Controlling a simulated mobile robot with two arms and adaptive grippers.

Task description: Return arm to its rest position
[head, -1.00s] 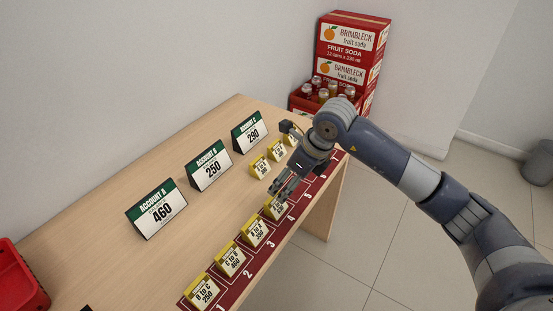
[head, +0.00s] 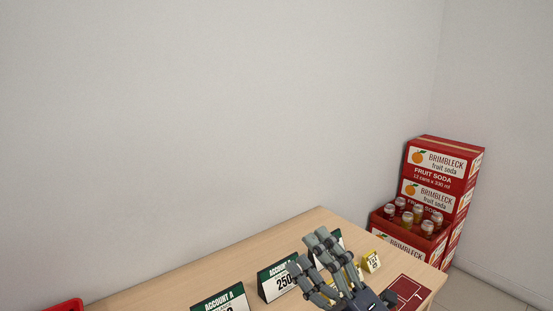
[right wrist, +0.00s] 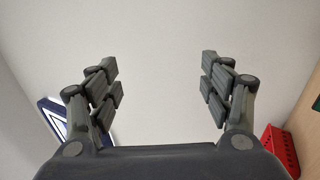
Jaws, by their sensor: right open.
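My right gripper (head: 322,262) is raised in front of the counter (head: 240,247) in the head view, its fingers pointing up. In the right wrist view its fingers (right wrist: 160,88) are spread wide with nothing between them, only pale wall behind. In the head view it covers part of the account signs and yellow cards. My left gripper is not in view.
The Account A sign (head: 222,301) and Account B sign (head: 277,281) stand on the counter. A yellow card (head: 371,261) stands near the dark red numbered mat (head: 409,290). Red soda boxes (head: 440,160) and a bottle crate (head: 398,238) stand at right. A red tray (head: 66,306) is at lower left.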

